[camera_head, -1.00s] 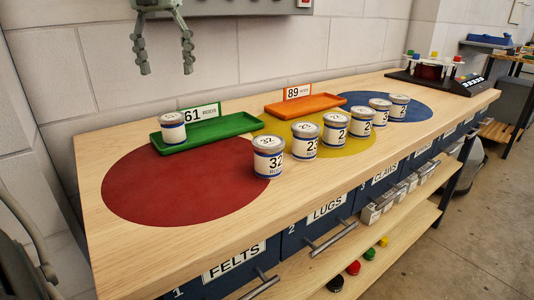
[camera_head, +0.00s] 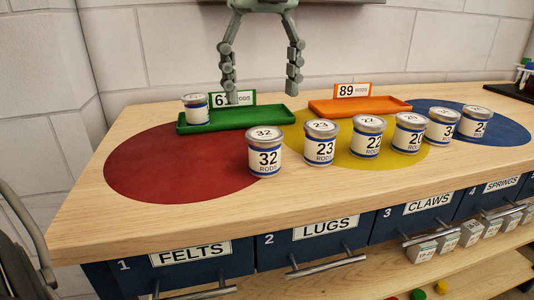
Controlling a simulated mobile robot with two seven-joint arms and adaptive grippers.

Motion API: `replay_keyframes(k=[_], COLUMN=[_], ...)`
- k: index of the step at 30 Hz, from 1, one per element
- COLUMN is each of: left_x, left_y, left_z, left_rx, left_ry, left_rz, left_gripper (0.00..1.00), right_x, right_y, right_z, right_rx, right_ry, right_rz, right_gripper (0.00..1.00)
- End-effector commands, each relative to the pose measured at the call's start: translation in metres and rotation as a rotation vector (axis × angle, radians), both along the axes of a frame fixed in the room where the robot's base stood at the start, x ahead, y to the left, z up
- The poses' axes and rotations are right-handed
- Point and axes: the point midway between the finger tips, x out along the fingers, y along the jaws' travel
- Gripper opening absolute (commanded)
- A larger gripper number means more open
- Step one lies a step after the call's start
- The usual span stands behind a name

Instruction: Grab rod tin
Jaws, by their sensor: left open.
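A row of white-and-blue rod tins stands on the bench. The nearest left one is the 32 tin (camera_head: 264,153), at the edge of the red circle. To its right stand the 23 tin (camera_head: 320,143), the 22 tin (camera_head: 366,137), a tin reading about 20 (camera_head: 408,133) and further tins (camera_head: 442,126) (camera_head: 474,122). Another tin (camera_head: 196,108) stands on the left end of the green tray (camera_head: 268,116). My left gripper (camera_head: 262,92) is open and empty, fingers pointing down above the green tray, behind the row. My right gripper is not seen.
An orange tray (camera_head: 385,107) with an 89 sign (camera_head: 352,90) lies empty behind the tins. The bench top carries a red circle (camera_head: 165,170), a yellow one and a blue one (camera_head: 510,132). Labelled drawers with handles are below. The bench's front left is clear.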

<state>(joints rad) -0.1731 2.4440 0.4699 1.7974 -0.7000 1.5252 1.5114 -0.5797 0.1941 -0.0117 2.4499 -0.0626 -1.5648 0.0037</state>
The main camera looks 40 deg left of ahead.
Motion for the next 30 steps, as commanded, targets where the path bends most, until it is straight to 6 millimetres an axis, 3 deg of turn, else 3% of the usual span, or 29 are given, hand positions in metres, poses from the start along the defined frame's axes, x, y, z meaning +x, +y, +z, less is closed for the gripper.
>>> replay_keyframes(k=[8,21,30], left_x=[-0.004,-0.005,-0.005], left_y=[-0.009,-0.008,-0.008], left_z=[-0.018,-0.075,-0.082], left_rx=[-0.001,0.0,0.001], left_ry=[0.009,0.007,0.004], left_rz=[0.025,0.025,0.026], left_gripper=[0.7,0.7,0.7], right_x=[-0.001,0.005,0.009], right_y=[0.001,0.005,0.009], right_z=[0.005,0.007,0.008], right_rx=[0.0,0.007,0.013], right_ry=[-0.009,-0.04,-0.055], right_rz=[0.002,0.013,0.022], right_gripper=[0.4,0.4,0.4])
